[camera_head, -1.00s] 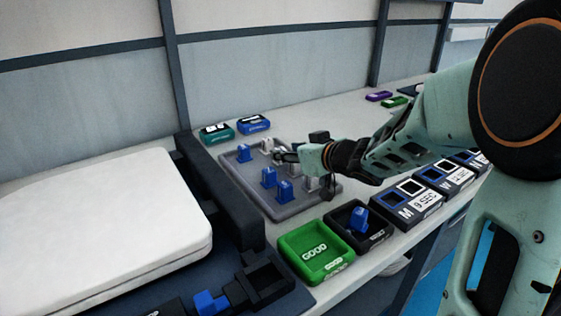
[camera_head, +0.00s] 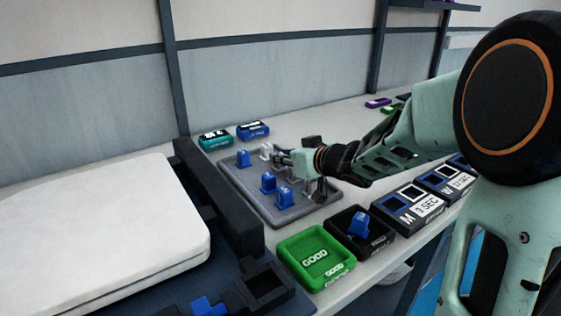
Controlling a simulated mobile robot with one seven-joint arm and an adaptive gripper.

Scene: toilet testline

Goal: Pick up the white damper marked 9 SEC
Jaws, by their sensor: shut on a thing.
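The white damper (camera_head: 266,151) stands upright at the back of the grey tray (camera_head: 247,197); any marking on it is too small to read. My gripper (camera_head: 277,155) reaches in from the right and is shut on this damper at its right side. The damper appears still at tray level. The fingers are small, and the exact contact is partly hidden. Several blue dampers, such as one at the left (camera_head: 243,159) and one in front (camera_head: 285,196), stand on the same tray. Pale and grey shapes beneath my wrist are partly hidden.
A green GOOD bin (camera_head: 303,247) and a black bin (camera_head: 376,240) with a blue damper stand in front. A box labelled M 9 SEC (camera_head: 408,219) is to the right. A white toilet lid (camera_head: 110,235) lies left. Teal (camera_head: 215,141) and blue (camera_head: 252,132) containers stand behind.

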